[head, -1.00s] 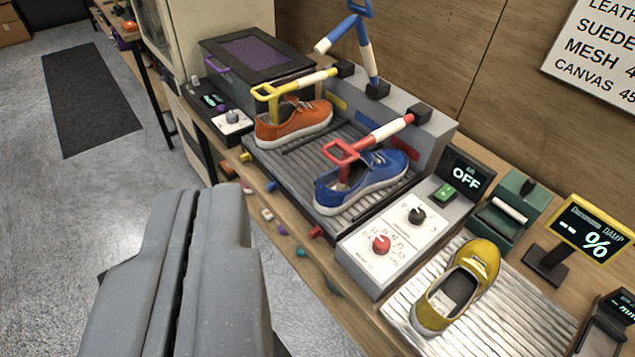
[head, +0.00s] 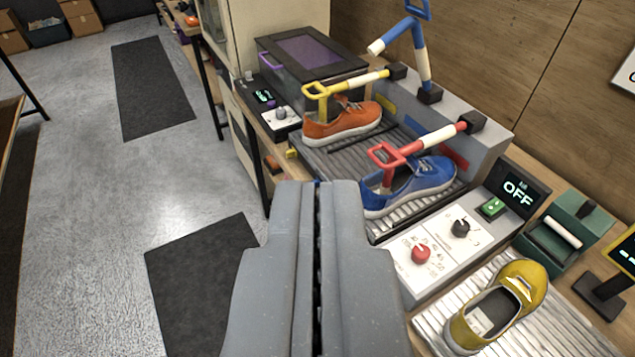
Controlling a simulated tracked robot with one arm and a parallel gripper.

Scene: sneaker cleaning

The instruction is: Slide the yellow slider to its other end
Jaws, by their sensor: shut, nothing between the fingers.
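A small yellow knob (head: 291,153), which looks like the yellow slider, sits on the front edge of the shoe machine, below the orange sneaker (head: 342,122). A yellow-handled lever (head: 345,84) rests over that sneaker. Its travel slot cannot be made out at this size. My gripper (head: 318,186) is shut and empty, in the lower middle of the view. Its tips appear just below and right of the yellow knob in the picture and seem apart from it.
A blue sneaker (head: 415,185) under a red lever (head: 425,143) stands on the ribbed bed. A control box (head: 440,250) and a yellow sneaker (head: 497,305) are to the right. The floor at left is open, with dark mats (head: 152,87).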

